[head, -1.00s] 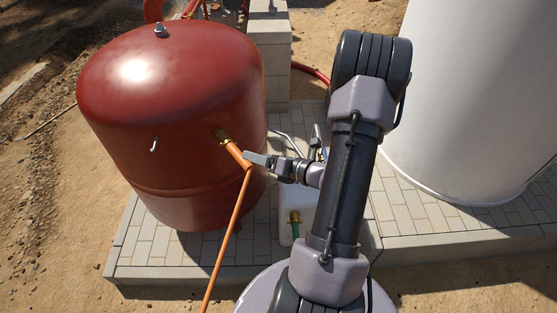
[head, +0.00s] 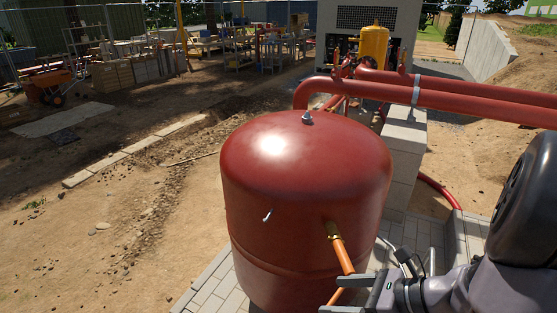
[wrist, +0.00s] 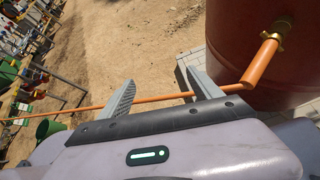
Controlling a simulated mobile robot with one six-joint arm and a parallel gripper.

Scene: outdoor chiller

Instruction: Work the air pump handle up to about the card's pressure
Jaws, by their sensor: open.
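My gripper (head: 349,295) is at the bottom of the head view, in front of the red tank (head: 295,185). In the wrist view my gripper (wrist: 160,90) is open, its two fingers wide apart. An orange hose (wrist: 155,98) runs from a brass fitting (wrist: 282,30) on the tank and crosses the view at the fingers. I cannot tell whether it lies between them or beyond them. The hose also shows in the head view (head: 342,255). I cannot make out the air pump, its handle, a gauge or the card.
Thick red pipes (head: 460,94) run behind the tank past a block pillar (head: 402,150). A yellow vessel (head: 374,45) stands farther back. Paving (head: 215,285) surrounds the tank's base. Open dirt ground (head: 165,225) lies to the left.

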